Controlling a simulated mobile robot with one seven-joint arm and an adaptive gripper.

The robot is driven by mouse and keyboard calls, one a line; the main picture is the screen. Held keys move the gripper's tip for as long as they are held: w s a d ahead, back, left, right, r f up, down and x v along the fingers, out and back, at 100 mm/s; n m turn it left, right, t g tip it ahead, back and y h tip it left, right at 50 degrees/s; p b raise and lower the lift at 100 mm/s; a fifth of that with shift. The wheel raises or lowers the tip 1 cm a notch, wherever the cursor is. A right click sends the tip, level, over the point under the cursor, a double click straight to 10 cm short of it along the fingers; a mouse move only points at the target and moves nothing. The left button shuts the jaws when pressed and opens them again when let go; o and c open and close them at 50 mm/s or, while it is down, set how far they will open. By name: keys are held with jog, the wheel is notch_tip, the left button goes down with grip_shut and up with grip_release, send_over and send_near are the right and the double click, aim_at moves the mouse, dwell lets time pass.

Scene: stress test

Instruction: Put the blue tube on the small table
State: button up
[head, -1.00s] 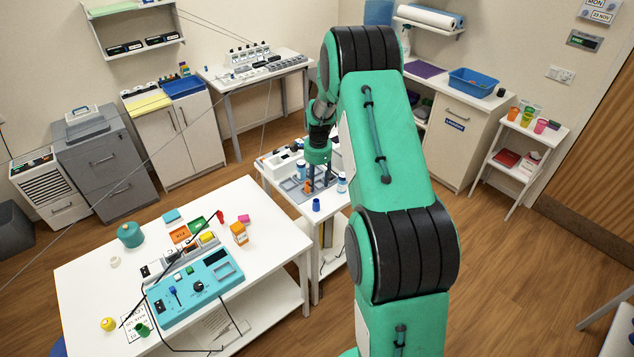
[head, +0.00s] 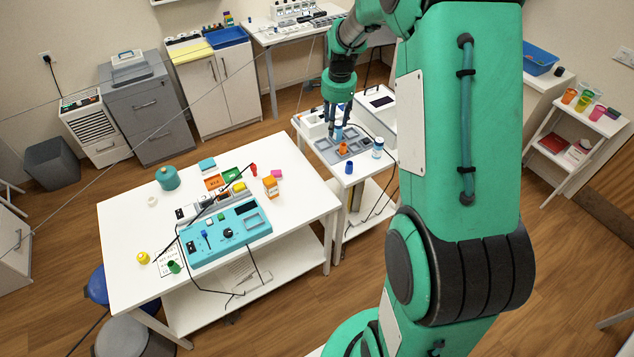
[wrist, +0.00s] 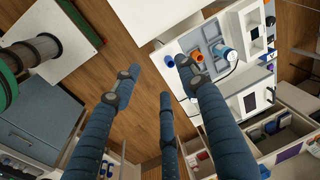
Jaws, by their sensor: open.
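A small blue tube (head: 349,167) stands at the near edge of a white table (head: 363,172) beside the large white table. It also shows in the wrist view (wrist: 169,61), close to the fingertips. My gripper (head: 337,128) points down above the grey tray (head: 356,146) on that table, a little behind the blue tube in the head view. In the wrist view my gripper (wrist: 158,72) has its fingers spread with nothing between them. An orange tube (head: 343,148) stands in the tray. A smaller white table (head: 548,143) with coloured cups stands at the right.
A large white table (head: 130,225) on the left holds a teal control panel (head: 213,238), cables, a teal pot (head: 167,177) and small coloured pieces. A blue-labelled white bottle (head: 377,148) stands beside the tray. Open wood floor lies between the tables and the right-hand table.

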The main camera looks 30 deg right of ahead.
jog(key=s+a+r+n+t, duration=0.2)
jog(key=s+a+r+n, duration=0.6)
jog(key=s+a+r, duration=0.85)
jog(key=s+a+r+n+t, duration=0.1)
jog(key=s+a+r+n, duration=0.1)
jog(key=s+a, duration=0.3)
jog(key=s+a+r+n+t, duration=0.1)
jog(key=s+a+n, duration=0.4)
jog(key=s, duration=0.8)
jog(key=shift+s+a+r+y, duration=0.2)
jog(key=shift+a+r+y, duration=0.15)
jog(key=shift+r, duration=0.2)
notch_tip(320, 180, down, 12)
jog(key=b, duration=1.1)
jog(key=shift+r+b, duration=0.25)
jog(key=shift+b, duration=0.05)
